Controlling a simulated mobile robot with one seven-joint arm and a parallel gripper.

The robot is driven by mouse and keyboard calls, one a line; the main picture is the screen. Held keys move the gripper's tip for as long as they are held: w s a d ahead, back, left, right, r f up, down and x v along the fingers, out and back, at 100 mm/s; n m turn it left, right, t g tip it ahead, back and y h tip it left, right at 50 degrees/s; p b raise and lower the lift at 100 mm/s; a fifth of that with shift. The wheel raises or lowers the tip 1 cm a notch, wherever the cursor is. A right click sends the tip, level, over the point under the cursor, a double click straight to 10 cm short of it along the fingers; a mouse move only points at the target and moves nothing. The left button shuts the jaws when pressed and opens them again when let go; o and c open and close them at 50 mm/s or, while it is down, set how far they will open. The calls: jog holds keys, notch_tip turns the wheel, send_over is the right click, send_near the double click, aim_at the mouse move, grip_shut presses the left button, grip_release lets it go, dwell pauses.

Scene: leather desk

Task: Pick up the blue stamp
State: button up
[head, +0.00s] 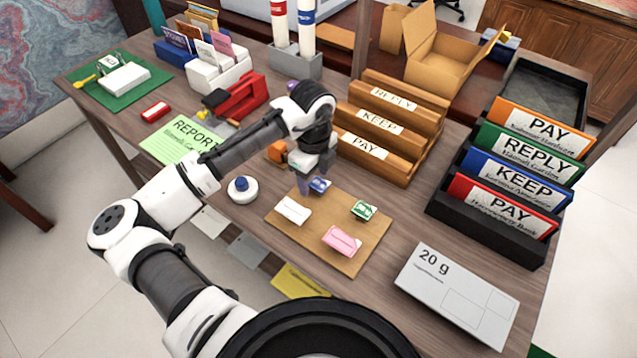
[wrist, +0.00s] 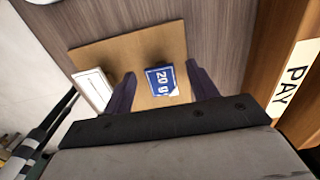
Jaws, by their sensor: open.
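The blue stamp (head: 319,185) lies on a tan board (head: 345,262) at its back edge. In the wrist view the blue stamp (wrist: 160,80) shows a "20 g" label and sits between my fingers. My gripper (head: 315,172) is right above the board at the stamp, and its two dark fingers (wrist: 160,88) are apart, one on each side of the stamp. The stamp is not visibly held. A white stamp (head: 292,210), a green stamp (head: 363,210) and a pink stamp (head: 342,240) lie on the same board.
A wooden sorter (head: 380,125) labelled PAY, KEEP and REPLY stands close behind my gripper. A round white-and-blue item (head: 243,189) is left of the board. A "20 g" envelope (head: 456,293) lies at the front right. A black file rack (head: 485,225) stands at the right.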

aim_at(314, 181)
jog(key=shift+c, duration=0.2)
jog(key=c, duration=1)
jog(key=shift+r, duration=0.15)
notch_tip(314, 181, up, 20)
jog(key=shift+r+b, duration=0.15)
jog(key=shift+b, duration=0.6)
jog(key=o, duration=0.3)
jog(key=shift+c, duration=1.3)
